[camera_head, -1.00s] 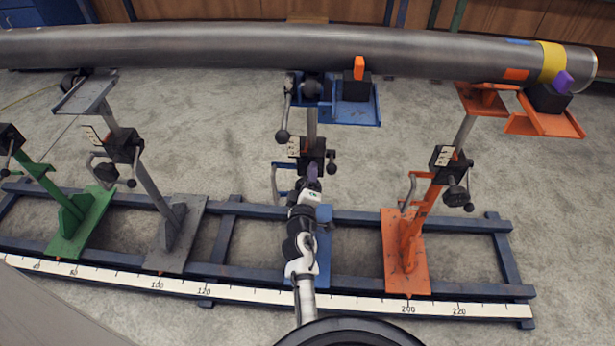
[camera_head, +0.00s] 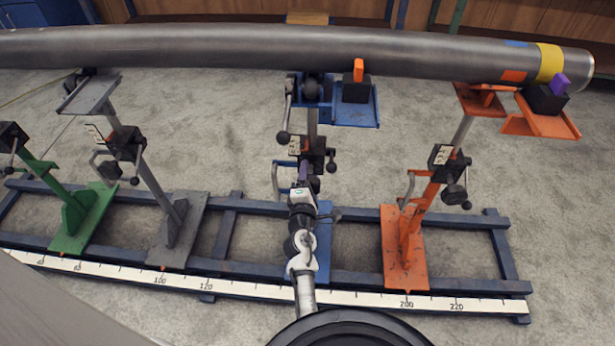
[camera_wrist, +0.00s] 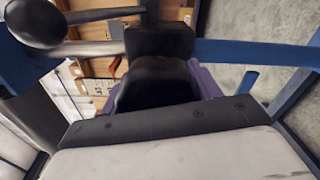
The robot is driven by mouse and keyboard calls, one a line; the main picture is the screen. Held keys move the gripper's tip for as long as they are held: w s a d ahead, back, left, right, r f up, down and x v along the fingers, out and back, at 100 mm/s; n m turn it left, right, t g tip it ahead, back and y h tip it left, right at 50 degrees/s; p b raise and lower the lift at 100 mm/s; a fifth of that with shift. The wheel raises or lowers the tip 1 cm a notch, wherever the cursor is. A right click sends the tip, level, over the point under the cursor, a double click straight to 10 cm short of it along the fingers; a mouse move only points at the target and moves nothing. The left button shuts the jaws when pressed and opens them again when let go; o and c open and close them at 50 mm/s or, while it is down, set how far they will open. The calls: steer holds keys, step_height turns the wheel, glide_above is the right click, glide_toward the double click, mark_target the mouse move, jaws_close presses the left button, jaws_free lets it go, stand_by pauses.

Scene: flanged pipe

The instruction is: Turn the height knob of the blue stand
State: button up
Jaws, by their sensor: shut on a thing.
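The blue stand (camera_head: 360,115) stands at the middle of the rail frame, under the pipe (camera_head: 240,48). Its black clamp block (camera_head: 318,150) sits on the post, with a ball-ended lever on the right. My gripper (camera_head: 304,172) reaches up to the stand just below this block. In the wrist view, the black height knob (camera_wrist: 155,85) lies between my purple fingers (camera_wrist: 205,80), and my gripper is shut on it. The far side of the knob is hidden. A round black ball (camera_wrist: 35,22) on a lever shows at the upper left there.
An orange stand (camera_head: 405,245) is to the right; a grey stand (camera_head: 175,230) and a green stand (camera_head: 85,220) are to the left. A white ruler (camera_head: 350,298) runs along the front rail. A crank handle (camera_head: 275,180) hangs close left of my gripper.

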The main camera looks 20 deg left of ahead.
steer(key=shift+w+r, duration=0.1)
stand_by(0.3)
steer(key=o, duration=1)
